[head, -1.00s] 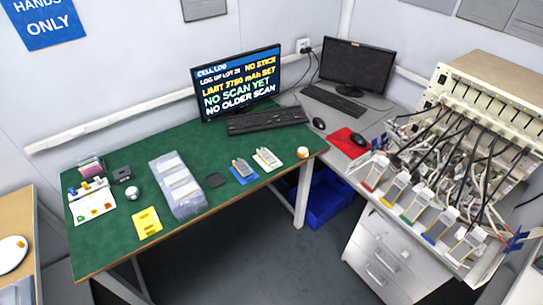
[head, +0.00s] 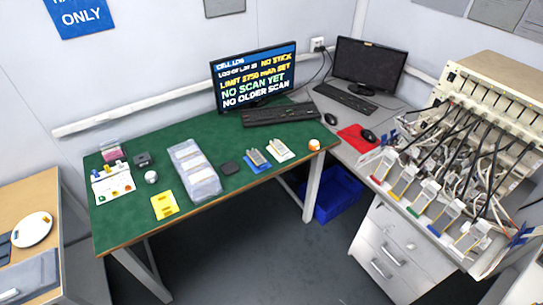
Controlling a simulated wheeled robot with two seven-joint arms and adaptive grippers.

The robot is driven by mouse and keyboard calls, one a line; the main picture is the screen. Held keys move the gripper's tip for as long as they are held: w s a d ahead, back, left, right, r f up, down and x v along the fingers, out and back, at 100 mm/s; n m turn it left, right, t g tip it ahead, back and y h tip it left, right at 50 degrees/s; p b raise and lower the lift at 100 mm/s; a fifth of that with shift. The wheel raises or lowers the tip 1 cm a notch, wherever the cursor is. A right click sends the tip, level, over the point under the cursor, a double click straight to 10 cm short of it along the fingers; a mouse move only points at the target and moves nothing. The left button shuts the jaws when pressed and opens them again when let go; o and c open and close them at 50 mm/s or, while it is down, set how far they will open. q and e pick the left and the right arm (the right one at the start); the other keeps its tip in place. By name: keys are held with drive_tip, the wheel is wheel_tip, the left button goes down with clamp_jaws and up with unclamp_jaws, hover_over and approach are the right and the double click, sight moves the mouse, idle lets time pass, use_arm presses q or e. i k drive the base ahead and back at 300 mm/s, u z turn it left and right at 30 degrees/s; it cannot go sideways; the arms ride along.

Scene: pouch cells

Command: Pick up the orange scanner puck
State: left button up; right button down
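The orange scanner puck (head: 314,144) appears as a small orange-and-white round thing near the right front corner of the green-topped table (head: 140,222). It stands clear of the other things there, with bare green surface around it. Neither of my grippers shows in the head view, so I cannot see whether they are open or shut.
Pouch cells on blue (head: 258,160) and white (head: 279,150) pads, a dark square (head: 231,168), a clear case (head: 195,172) and a yellow block (head: 164,205) line the table. A keyboard (head: 281,114) lies behind. A blue bin (head: 334,193) sits below. A wired cell rack (head: 495,110) stands right.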

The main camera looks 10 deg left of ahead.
sight(313, 144)
drive_tip(key=u, duration=1.05)
drive_tip(key=i, duration=0.75)
drive_tip(key=z, duration=0.55)
drive_tip(key=i, duration=0.75)
drive_tip(key=z, duration=0.55)
